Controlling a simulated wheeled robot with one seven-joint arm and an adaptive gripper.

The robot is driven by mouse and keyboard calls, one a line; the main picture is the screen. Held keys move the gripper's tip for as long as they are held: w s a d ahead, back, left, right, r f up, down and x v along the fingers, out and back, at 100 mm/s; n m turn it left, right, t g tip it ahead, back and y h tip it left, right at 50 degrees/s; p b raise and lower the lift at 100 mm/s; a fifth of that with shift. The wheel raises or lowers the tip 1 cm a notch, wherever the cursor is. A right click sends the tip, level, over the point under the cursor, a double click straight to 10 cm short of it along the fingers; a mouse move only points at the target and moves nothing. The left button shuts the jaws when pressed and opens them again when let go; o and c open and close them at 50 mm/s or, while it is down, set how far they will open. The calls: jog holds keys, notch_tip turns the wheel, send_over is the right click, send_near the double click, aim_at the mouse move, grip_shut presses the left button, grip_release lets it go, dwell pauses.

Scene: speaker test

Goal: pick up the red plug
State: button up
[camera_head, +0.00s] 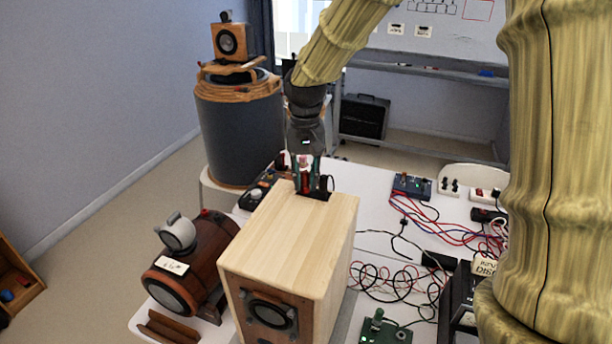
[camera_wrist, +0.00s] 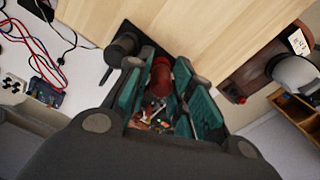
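The red plug (camera_wrist: 160,75) stands at the black terminal plate (camera_wrist: 146,42) on the wooden speaker box (camera_head: 290,232). My gripper (camera_head: 306,185) points down over the back part of the box top. Its teal fingers (camera_wrist: 159,84) stand on either side of the red plug, very close to it. I cannot tell whether both fingers press on it. The plug's red also shows between the fingers in the head view (camera_head: 304,181). A black plug (camera_wrist: 122,48) stands beside the red one, just outside the fingers. The plug's lower end is hidden.
A brown barrel-shaped speaker (camera_head: 190,268) stands left of the box. Red, blue and black cables (camera_head: 400,283) and a blue device (camera_head: 411,186) lie to the right. A green device (camera_head: 385,330) is at the front. A tall grey cylinder speaker (camera_head: 240,135) stands behind.

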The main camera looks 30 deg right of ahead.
aim_at(305, 172)
grip_shut()
dwell(0.3)
notch_tip(305, 172, up, 10)
jog(key=b, duration=0.2)
jog(key=shift+b, duration=0.4)
notch_tip(305, 172, up, 4)
jog(key=p, duration=0.4)
jog(key=shift+f, duration=0.1)
